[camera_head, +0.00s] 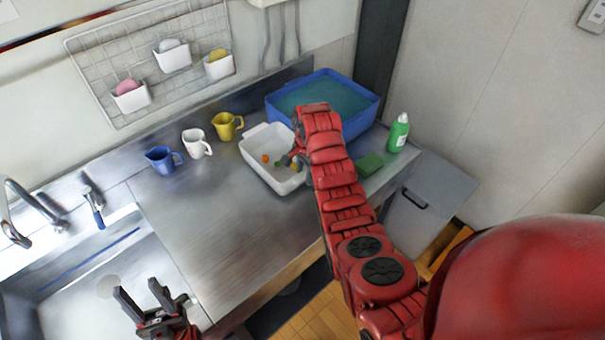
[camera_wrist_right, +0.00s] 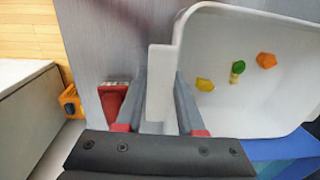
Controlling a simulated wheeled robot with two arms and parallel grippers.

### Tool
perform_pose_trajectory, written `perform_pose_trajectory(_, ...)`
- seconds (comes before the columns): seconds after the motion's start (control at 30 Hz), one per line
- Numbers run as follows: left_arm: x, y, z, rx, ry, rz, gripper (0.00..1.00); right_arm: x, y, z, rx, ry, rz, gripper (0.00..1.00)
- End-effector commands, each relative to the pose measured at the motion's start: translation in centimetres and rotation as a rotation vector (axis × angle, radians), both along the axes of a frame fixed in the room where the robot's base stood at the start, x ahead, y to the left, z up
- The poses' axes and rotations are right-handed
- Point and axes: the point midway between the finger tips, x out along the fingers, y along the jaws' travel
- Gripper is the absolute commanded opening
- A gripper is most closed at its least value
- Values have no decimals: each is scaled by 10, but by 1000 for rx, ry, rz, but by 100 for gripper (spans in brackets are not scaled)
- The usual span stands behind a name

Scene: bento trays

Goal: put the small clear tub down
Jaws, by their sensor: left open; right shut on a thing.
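A small tub (camera_head: 262,172) shows in the head view at the middle of the steel counter. It looks white rather than clear, and a few orange, yellow and green pieces lie in it. My right gripper (camera_head: 293,158) is at its right side, partly hidden by my red arm. In the right wrist view the fingers of my right gripper (camera_wrist_right: 161,90) are shut on the tab at the rim of the tub (camera_wrist_right: 255,115). The tub looks level; whether its base touches the counter I cannot tell. My left gripper (camera_head: 142,296) is open and empty over the sink's near edge.
A blue basin of water (camera_head: 362,122) is close behind the tub. A blue cup (camera_head: 160,160), white cup (camera_head: 196,143) and yellow cup (camera_head: 226,126) stand to its left. A green bottle (camera_head: 398,133) and green sponge (camera_head: 370,164) are right. The front-left counter (camera_head: 215,235) is clear.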

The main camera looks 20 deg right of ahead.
Motion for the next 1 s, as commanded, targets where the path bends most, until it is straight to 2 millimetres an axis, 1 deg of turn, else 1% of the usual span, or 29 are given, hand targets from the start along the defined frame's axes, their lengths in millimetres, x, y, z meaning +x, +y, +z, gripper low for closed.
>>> perform_pose_trajectory(0.03, 0, 0, 3, 0, 0, 0, 50, 5, 1, 1, 0, -1, 2, 0)
perform_pose_trajectory(0.1, 0, 0, 5, 0, 0, 0, 50, 8, 1, -5, 3, 3, -1, 0)
perform_pose_trajectory(0.27, 0, 0, 7, 0, 0, 0, 50, 17, 0, -11, 1, -3, 0, 0)
perform_pose_trajectory(0.4, 0, 0, 8, 0, 0, 0, 50, 18, 0, -16, 1, 1, 1, 0)
perform_pose_trajectory(0.7, 0, 0, 8, 0, 0, 0, 50, 19, -1, -17, -2, -2, 2, 0)
perform_pose_trajectory(0.8, 0, 0, 5, 0, 0, 0, 50, 19, -1, -20, -1, -1, 2, 0)
perform_pose_trajectory(0.83, 0, 0, 5, 0, 0, 0, 50, 19, -1, -20, -2, -2, 2, 39)
perform_pose_trajectory(0.9, 0, 0, 6, 0, 0, 0, 50, 19, -1, -19, -2, -2, 2, 52)
perform_pose_trajectory(1.0, 0, 0, 6, 0, 0, 0, 50, 19, -1, -19, -1, -1, 2, 67)
